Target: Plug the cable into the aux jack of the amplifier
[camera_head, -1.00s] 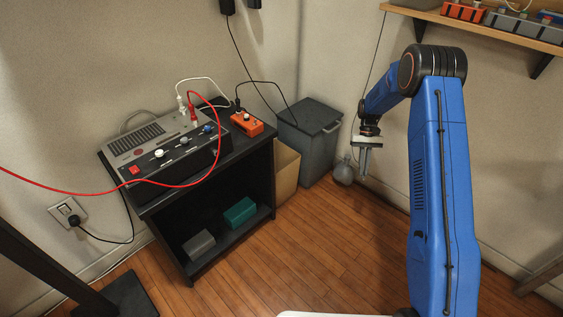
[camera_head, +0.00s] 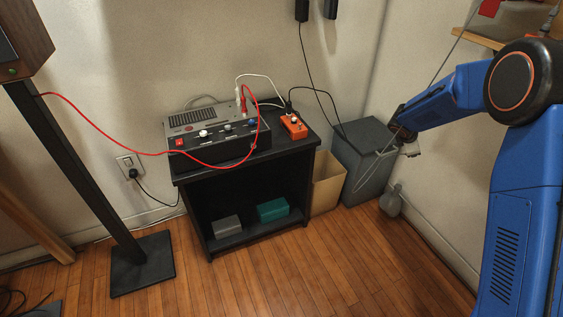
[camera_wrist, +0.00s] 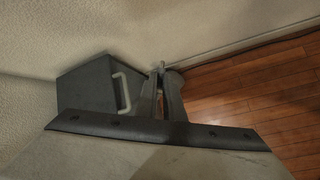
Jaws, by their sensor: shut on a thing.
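The amplifier (camera_head: 222,146), a grey box with a black front, knobs and a red switch, stands on a black cabinet at the centre-left of the head view. A red plug (camera_head: 244,104) and a white plug (camera_head: 238,92) stand upright in its top. I cannot make out which socket is the aux jack. My gripper (camera_head: 413,150) is well to the right of the amplifier, in front of a grey bin. In the wrist view my gripper (camera_wrist: 163,88) is shut on the cable's plug (camera_wrist: 162,66), whose thin tip shows between the fingers. A thin grey cable (camera_head: 452,48) runs from the upper right to the gripper.
An orange box (camera_head: 293,126) sits beside the amplifier on the black cabinet (camera_head: 246,165). The lidded grey bin (camera_head: 362,155) and a tan bin (camera_head: 326,182) stand to its right. A red cable (camera_head: 95,125) crosses the amplifier's front. A speaker stand (camera_head: 140,262) is at left.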

